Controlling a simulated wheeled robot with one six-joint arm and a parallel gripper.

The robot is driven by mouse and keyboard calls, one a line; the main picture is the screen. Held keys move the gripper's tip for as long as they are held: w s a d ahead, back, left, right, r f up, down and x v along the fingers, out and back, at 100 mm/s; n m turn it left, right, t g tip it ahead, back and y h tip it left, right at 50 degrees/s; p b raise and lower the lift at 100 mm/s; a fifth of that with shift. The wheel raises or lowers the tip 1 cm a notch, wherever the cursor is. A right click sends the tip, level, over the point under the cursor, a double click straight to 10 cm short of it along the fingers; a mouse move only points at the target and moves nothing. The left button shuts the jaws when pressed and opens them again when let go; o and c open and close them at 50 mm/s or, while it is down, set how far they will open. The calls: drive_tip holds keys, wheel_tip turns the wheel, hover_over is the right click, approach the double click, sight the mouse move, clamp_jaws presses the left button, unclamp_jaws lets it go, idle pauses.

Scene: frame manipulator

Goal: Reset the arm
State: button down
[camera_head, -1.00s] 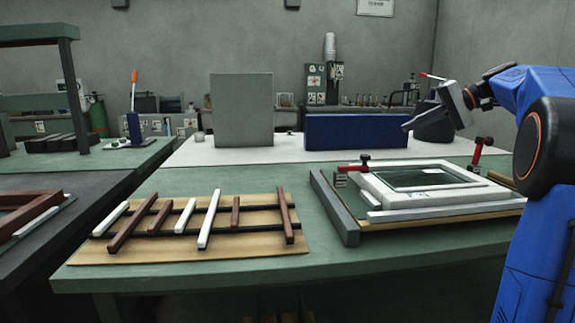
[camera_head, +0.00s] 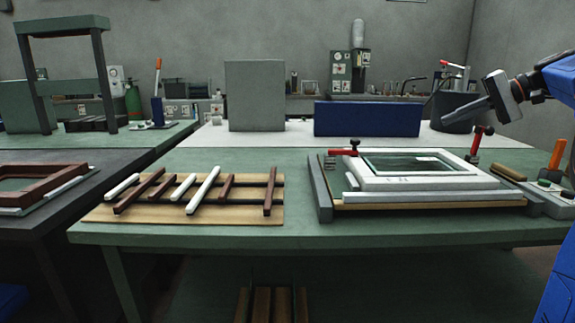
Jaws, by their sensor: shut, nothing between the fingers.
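My gripper (camera_head: 441,120) is at the right of the view, on my blue arm, which reaches in from the right edge. Its fingers point left and are shut with nothing between them. It hangs in the air above the back of the green workbench (camera_head: 300,229), in front of a dark bin and apart from the things on the bench. Part of my arm is cut off by the right edge.
A white frame (camera_head: 420,182) with a glass pane lies in a grey fixture with red clamps (camera_head: 343,152). Brown and white strips (camera_head: 203,190) lie on a wooden board (camera_head: 110,213) at left. A blue box (camera_head: 367,118) and a grey panel (camera_head: 254,95) stand behind.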

drive_tip(key=s+a+f+h, duration=0.1)
drive_tip(key=s+a+f, duration=0.1)
drive_tip(key=a, duration=0.1)
drive_tip(key=s+a+f+h, duration=0.1)
drive_tip(key=s+a+f, duration=0.1)
drive_tip(key=s+a, duration=0.1)
drive_tip(key=s+a+f+g+h, duration=0.1)
drive_tip(key=s+a+f, duration=0.1)
drive_tip(key=a, duration=0.3)
drive_tip(key=shift+s+f, duration=0.35)
drive_tip(key=shift+s, duration=0.35)
drive_tip(key=s+a+f+n+h, duration=0.2)
drive_tip(key=s+a+f+h, duration=0.1)
drive_tip(key=s+f, duration=1)
drive_tip(key=s+a+f+n+h, duration=0.2)
drive_tip(key=s+a+f+h, duration=0.1)
drive_tip(key=s+f, duration=1.1)
drive_tip(key=shift+s+n+h, duration=0.4)
drive_tip(key=shift+s+h, duration=0.4)
drive_tip(key=shift+s, duration=0.1)
